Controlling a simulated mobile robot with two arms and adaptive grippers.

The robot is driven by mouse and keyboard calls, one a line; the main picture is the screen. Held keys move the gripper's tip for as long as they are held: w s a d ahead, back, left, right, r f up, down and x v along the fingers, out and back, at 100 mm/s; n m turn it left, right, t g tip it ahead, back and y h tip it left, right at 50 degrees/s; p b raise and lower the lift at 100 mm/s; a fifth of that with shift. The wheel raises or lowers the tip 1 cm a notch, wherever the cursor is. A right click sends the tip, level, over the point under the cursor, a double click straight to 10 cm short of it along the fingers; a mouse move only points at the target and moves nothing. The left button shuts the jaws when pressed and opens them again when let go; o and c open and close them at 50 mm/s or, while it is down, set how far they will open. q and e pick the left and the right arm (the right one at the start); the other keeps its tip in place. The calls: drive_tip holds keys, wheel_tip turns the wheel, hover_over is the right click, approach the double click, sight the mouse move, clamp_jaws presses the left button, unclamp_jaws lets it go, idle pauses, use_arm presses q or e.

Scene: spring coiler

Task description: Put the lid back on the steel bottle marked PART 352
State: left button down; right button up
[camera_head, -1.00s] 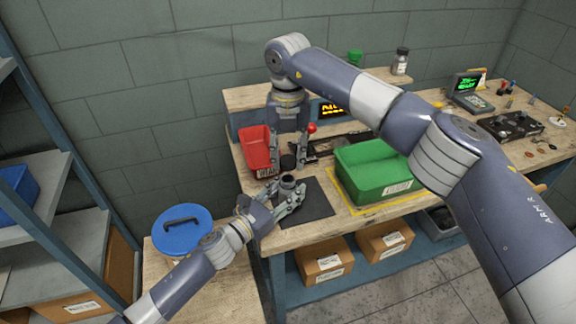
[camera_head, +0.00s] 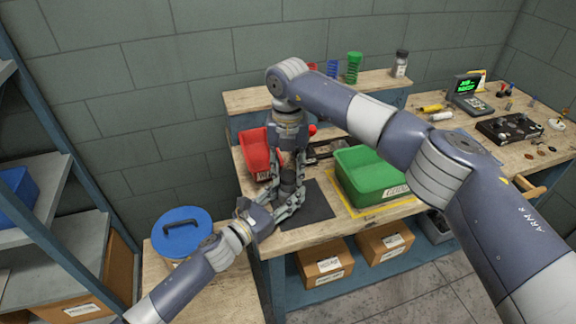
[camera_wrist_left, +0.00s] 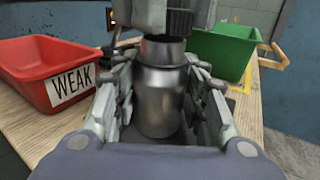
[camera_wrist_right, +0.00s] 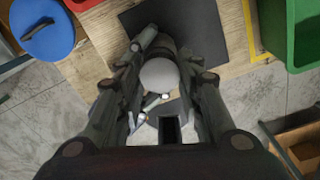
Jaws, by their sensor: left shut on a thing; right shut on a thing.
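The steel bottle (camera_wrist_left: 160,95) stands upright between the fingers of my left gripper (camera_head: 288,193), which is shut around its body. No marking shows on the side I see. My right gripper (camera_head: 290,165) points down directly over the bottle's neck. It is shut on the lid, whose round grey top (camera_wrist_right: 160,75) shows between its fingers in the right wrist view. In the left wrist view the lid is at or just over the bottle's mouth, partly hidden by the right fingers. I cannot tell whether it is seated.
A black mat (camera_head: 317,203) lies under the bottle. A red bin (camera_head: 256,152) marked WEAK stands to the left and a green bin (camera_head: 372,172) to the right. A blue round lid (camera_head: 181,230) is at the lower left. A raised shelf (camera_head: 250,99) runs behind.

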drive_tip(key=shift+f, duration=0.75)
idle(0.5)
drive_tip(key=m, duration=2.3)
drive_tip(key=shift+w, duration=0.1)
drive_tip(key=o, duration=0.7)
